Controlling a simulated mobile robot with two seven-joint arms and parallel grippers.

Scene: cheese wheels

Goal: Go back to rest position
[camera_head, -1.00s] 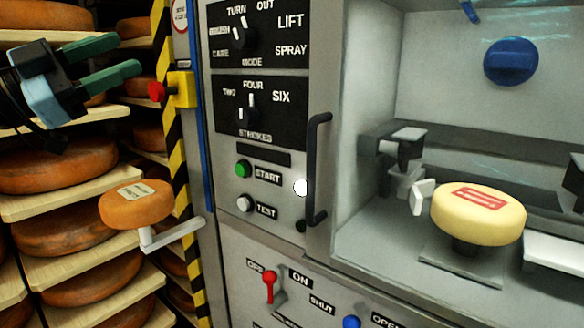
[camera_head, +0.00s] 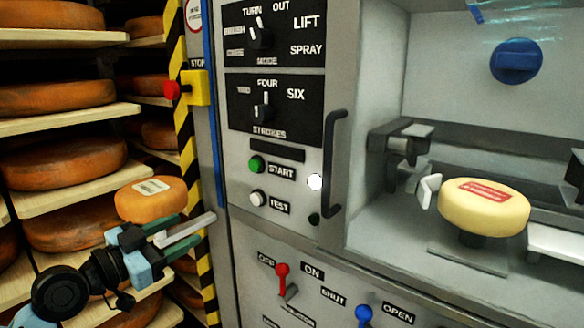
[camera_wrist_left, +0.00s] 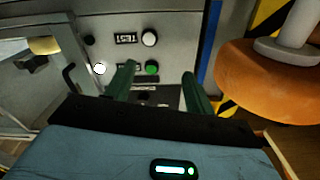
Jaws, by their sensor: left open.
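My left gripper (camera_head: 172,232) is at the lower left of the head view, just below a small orange cheese wheel (camera_head: 150,199) with a pale label on its top. Its green fingers are apart with nothing between them, and they also show in the left wrist view (camera_wrist_left: 158,88). In the wrist view an orange cheese (camera_wrist_left: 262,92) fills the right side, beside the fingers. Whether the gripper touches the cheese or its pale bracket (camera_head: 185,231) cannot be told. My right gripper is not in view.
A grey machine panel has mode and stroke knobs (camera_head: 262,112), a green start button (camera_head: 256,163) and a red switch (camera_head: 282,272). A yellow cheese (camera_head: 484,208) sits in the machine chamber. Shelves of cheese wheels (camera_head: 60,165) stand left, beside a striped post with a red stop button (camera_head: 172,90).

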